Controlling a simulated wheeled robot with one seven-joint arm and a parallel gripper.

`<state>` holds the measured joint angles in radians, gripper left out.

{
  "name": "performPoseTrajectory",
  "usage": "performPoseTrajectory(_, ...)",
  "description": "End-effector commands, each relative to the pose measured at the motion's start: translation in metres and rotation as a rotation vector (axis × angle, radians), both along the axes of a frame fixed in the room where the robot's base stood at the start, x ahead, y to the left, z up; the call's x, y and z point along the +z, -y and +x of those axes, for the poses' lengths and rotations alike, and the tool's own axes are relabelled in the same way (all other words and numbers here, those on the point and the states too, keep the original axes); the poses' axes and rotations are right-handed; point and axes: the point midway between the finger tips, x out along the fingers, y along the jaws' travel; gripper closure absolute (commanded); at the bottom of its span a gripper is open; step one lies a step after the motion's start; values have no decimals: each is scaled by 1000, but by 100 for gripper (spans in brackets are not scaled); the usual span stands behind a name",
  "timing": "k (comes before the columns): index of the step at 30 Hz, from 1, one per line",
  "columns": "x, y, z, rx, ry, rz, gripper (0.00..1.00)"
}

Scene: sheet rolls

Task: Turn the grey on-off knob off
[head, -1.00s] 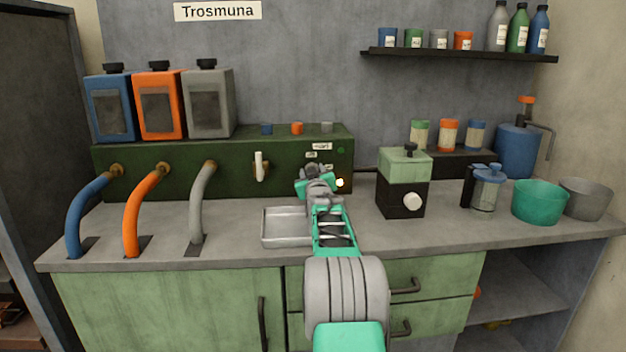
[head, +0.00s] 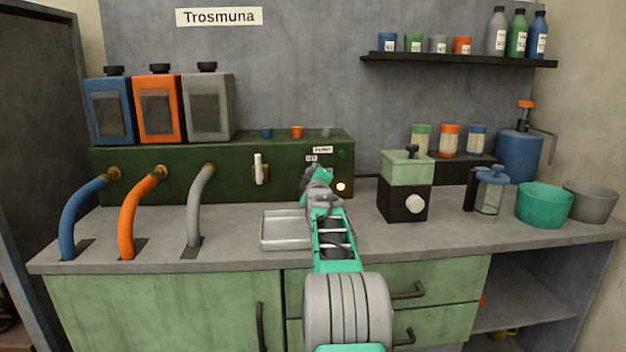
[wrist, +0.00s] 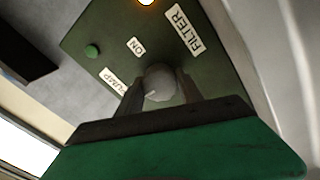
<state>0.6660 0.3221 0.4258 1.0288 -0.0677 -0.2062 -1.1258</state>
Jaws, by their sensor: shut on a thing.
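The grey knob (wrist: 159,80) sits on the front of the dark green machine (head: 200,175). In the wrist view it lies between the two dark fingers of my gripper (wrist: 159,90), which is shut on it. Labels reading "ON" (wrist: 136,46) and "FILTER" (wrist: 178,30) are beside the knob, and another label is partly covered by a finger. An orange lamp (wrist: 146,2) is lit on the panel; it also shows in the head view (head: 341,187). In the head view my gripper (head: 314,180) is against the panel and hides the knob.
A metal tray (head: 286,243) lies on the counter left of my arm. A green and black grinder-like device (head: 404,205) stands to the right. Blue, orange and grey hoses run from the machine at the left. The counter between tray and device is fairly clear.

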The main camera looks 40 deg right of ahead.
Motion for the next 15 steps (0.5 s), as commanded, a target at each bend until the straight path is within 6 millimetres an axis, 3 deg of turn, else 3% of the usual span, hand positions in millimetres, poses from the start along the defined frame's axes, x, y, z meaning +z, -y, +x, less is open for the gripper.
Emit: performPoseTrajectory(15,-3,1,-1,-2,-51,-65,97)
